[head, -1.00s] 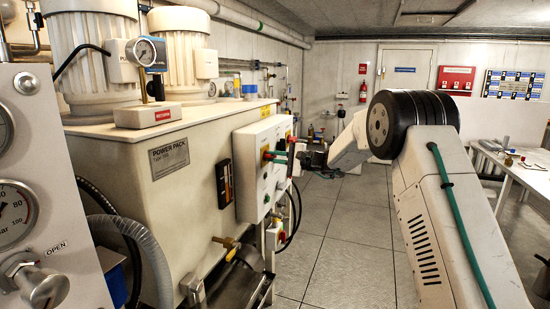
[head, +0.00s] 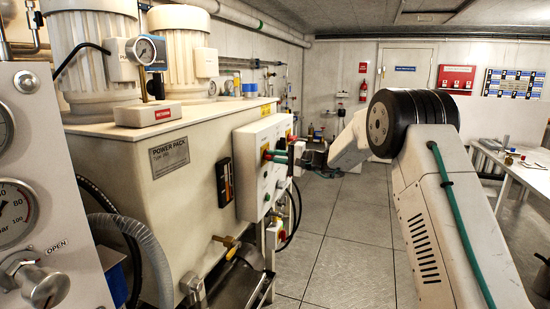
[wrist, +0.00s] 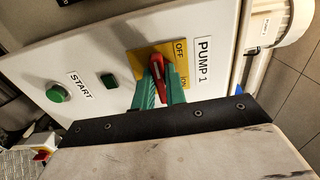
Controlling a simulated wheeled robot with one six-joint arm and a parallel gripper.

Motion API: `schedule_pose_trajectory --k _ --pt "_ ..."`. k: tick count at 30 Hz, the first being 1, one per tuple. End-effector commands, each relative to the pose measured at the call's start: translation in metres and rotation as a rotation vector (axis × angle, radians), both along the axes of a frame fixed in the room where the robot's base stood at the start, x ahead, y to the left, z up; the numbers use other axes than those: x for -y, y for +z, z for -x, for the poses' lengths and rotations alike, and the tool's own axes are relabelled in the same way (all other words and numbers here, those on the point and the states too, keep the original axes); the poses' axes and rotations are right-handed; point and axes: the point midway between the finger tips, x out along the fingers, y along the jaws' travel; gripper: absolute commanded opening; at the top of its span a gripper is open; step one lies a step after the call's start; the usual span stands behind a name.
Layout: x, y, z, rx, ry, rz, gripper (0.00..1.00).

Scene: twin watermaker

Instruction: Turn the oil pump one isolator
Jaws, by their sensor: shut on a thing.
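The pump 1 isolator is a red handle (wrist: 157,68) on a yellow plate (wrist: 140,57) marked OFF, with a second, partly hidden mark below it. A PUMP 1 label (wrist: 203,63) sits to the right of the plate. My gripper (wrist: 160,84) has two green fingers shut on the red handle, one on each side. The handle runs nearly up and down in the wrist view, and its lower part is hidden between the fingers. In the head view my gripper (head: 280,156) is at the front of the white control box (head: 262,185); the handle is hidden there.
A green START button (wrist: 58,93) and a smaller dark green piece (wrist: 109,80) sit left of the isolator. The power pack tank (head: 180,190) stands left of the box. A white table (head: 515,165) is at right. The floor (head: 345,250) between is clear.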

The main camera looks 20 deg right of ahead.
Motion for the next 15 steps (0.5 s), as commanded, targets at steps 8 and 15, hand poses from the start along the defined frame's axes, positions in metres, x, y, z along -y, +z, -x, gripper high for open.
schedule_pose_trajectory --k 8,15 --pt "0.0011 -0.0017 0.0003 -0.003 0.0 0.0 0.35" --pt "0.0061 -0.001 0.0035 -0.002 -0.001 0.0 0.35"
